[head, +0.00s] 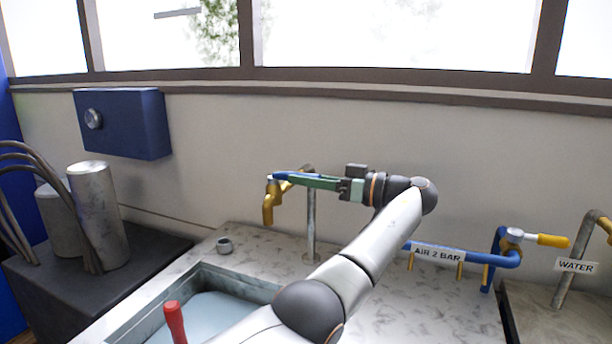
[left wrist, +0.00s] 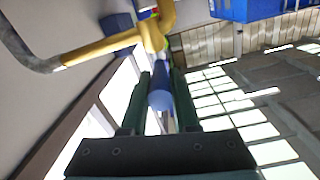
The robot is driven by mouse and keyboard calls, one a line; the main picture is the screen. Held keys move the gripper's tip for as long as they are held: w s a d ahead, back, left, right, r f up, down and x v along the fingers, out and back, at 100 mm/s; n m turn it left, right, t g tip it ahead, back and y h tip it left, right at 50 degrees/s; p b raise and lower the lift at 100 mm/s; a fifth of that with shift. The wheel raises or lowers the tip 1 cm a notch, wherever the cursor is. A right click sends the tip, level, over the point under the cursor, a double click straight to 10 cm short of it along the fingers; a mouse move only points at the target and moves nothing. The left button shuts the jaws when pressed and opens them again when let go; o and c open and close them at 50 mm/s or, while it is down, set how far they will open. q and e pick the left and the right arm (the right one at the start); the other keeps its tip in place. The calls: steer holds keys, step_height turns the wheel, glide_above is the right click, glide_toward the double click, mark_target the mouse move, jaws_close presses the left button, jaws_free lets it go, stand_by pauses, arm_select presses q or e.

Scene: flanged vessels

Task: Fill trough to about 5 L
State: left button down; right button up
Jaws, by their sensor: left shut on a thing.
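The trough (head: 247,286) is set in the speckled counter at the lower left of the head view. Pale blue water (head: 213,308) shows in it; I cannot read its level in litres. A brass tap (head: 268,206) on a grey standpipe (head: 311,225) stands behind it, its spout pointing down; no stream shows clearly. My left gripper (head: 303,181) reaches leftward to the tap and is shut on its blue lever (head: 284,175). In the left wrist view the blue lever (left wrist: 160,97) lies between the green fingers, with the yellow tap body (left wrist: 150,32) beyond. My right gripper is not in view.
A red handle (head: 174,322) stands at the trough's near side. A small metal cup-like piece (head: 224,245) sits on the counter. To the right are a blue air pipe labelled AIR 2 BAR (head: 438,254) and a WATER pipe (head: 567,275). Metal cylinders (head: 97,215) stand at left.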

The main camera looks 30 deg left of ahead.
arm_select(q)
steer(key=shift+w+r+n+g, duration=0.1)
steer(key=shift+n+g, duration=0.2)
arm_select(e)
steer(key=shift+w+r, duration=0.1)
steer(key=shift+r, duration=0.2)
arm_select(q)
steer(key=c, duration=0.7)
jaws_free()
